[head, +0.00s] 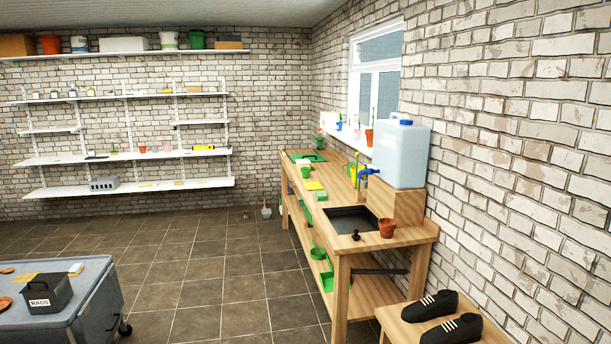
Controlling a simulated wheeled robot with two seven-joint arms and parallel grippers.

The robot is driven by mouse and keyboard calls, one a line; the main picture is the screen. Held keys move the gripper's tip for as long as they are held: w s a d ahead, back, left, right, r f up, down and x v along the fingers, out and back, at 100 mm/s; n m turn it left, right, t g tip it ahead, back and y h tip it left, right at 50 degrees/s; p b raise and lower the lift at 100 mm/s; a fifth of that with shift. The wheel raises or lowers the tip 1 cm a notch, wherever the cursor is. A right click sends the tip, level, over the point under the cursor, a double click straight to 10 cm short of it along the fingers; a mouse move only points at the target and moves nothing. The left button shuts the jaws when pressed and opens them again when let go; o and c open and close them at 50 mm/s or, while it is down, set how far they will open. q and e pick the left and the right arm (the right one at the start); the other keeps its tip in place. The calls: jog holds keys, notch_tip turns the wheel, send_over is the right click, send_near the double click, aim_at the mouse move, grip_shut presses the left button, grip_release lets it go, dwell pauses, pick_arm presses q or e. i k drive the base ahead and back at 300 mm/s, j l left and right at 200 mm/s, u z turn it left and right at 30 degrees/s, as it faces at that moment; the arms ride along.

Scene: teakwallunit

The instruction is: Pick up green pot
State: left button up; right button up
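A small green pot (306,172) stands upright on the wooden workbench (345,245), toward its far half and near the left edge. A larger green bucket-like pot (197,40) stands on the top wall shelf at the back. I cannot tell from this view alone which one the task names. Neither of my grippers shows in the head view.
On the bench are a sink (352,219), a terracotta pot (387,228) and a blue-capped water container (401,153). Black shoes (452,331) rest on a low wooden bench at the front right. A grey cart (60,310) stands front left. Tiled floor between is clear.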

aim_at(306, 171)
jog(key=i+u, duration=0.2)
jog(key=i, duration=0.5)
jog(key=i+j+u, duration=0.1)
jog(key=i, duration=1.6)
jog(key=i+z, duration=0.1)
jog(key=i, duration=0.75)
jog(key=i+j+z, duration=0.1)
jog(key=i, duration=0.7)
jog(key=i+j, duration=0.05)
jog(key=j, duration=0.05)
